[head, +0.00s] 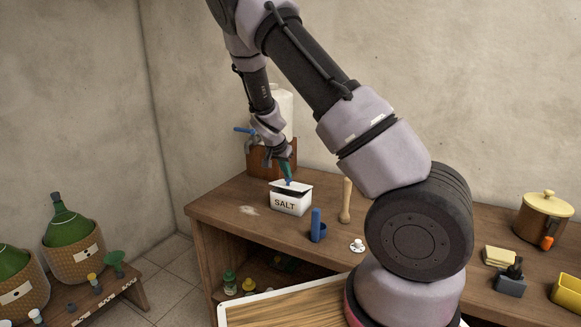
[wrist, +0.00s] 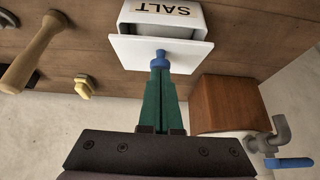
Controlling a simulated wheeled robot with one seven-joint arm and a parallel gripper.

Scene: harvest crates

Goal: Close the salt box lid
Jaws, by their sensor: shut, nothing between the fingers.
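The white salt box (head: 290,204) stands near the left end of the wooden counter, its SALT label facing the head camera. It also shows upside down at the top of the wrist view (wrist: 180,13). Its white lid (wrist: 130,50) has a blue knob (wrist: 161,59). A dark strip shows between the lid and the front wall in the head view; the lid's exact angle is hard to tell. My gripper (wrist: 160,75) is shut and empty, its green fingertips right at the knob. I cannot tell whether they touch it.
A wooden pestle (head: 346,201) and a blue upright item (head: 317,227) stand to the right. A pot (head: 542,218) stands at the far right.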

